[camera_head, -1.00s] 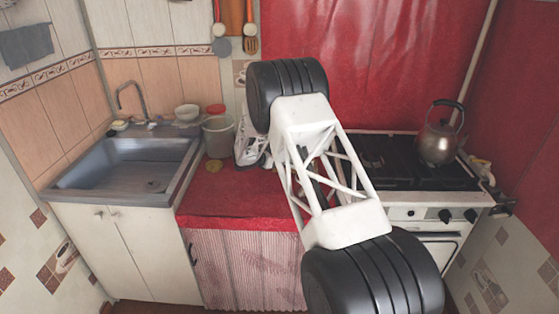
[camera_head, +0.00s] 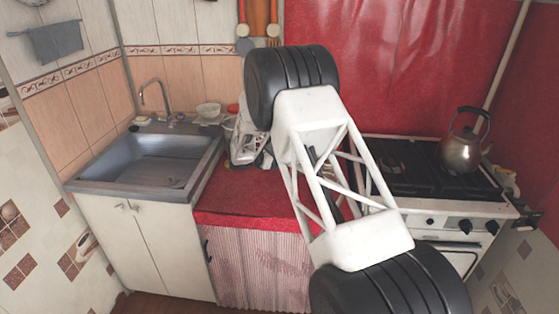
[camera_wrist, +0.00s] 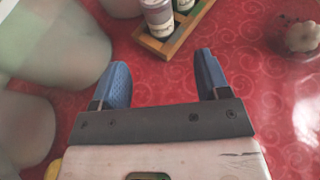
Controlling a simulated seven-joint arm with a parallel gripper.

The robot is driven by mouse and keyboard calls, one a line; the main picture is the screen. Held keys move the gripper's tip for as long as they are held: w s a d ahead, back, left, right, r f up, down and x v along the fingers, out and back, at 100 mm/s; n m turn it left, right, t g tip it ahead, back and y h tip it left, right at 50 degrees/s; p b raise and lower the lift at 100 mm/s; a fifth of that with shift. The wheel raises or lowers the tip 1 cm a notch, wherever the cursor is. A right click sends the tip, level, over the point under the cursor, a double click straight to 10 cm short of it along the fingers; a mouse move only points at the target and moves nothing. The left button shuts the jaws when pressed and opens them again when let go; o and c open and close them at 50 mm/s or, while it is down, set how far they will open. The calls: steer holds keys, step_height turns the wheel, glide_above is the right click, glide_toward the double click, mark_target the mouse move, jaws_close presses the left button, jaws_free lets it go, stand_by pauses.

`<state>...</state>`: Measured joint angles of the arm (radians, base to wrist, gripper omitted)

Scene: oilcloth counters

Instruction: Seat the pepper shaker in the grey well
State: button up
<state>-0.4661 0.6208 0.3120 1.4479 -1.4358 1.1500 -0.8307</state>
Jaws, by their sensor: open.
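My gripper (camera_wrist: 163,78) shows in the wrist view with its two blue fingers apart and nothing between them, above the red cloth. Just beyond the fingertips is a wooden caddy (camera_wrist: 176,44), cut off by the top edge. A jar with a pale and purple label (camera_wrist: 158,17) stands in it, with a darker jar (camera_wrist: 185,4) beside it. Their tops are out of view, so I cannot tell which is the pepper shaker. I cannot make out a grey well. In the head view, my arm hides much of the counter and the fingers.
Translucent greenish containers (camera_wrist: 58,45) crowd the left of the wrist view. A pale knobbly thing (camera_wrist: 302,37) is at the upper right. In the head view, the sink (camera_head: 150,165) is left, the stove (camera_head: 425,170) and kettle (camera_head: 462,148) right. The red counter's front (camera_head: 240,205) is clear.

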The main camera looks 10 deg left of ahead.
steer(key=shift+r, duration=0.1)
stand_by(0.7)
steer(key=s+d+r+m+g+y, duration=0.25)
steer(key=s+d+r+m, duration=0.45)
steer(key=s+d+r, duration=0.6)
steer(key=s+d+r+m+g+y, duration=0.1)
steer(key=s+d+r+m+g, duration=0.4)
steer(key=s+d+r, duration=0.9)
steer(key=s+d+m+y, duration=0.1)
steer(key=s+m, duration=0.3)
steer(key=s, duration=0.9)
steer(key=s+d+m+t+y, duration=0.1)
steer(key=s+m+y, duration=0.2)
steer(key=s, duration=1)
steer(key=s+d+m+y, duration=0.2)
steer(key=s+m, duration=0.5)
steer(key=s, duration=0.6)
steer(key=shift+s+f+y, duration=0.4)
steer(key=shift+y, duration=0.15)
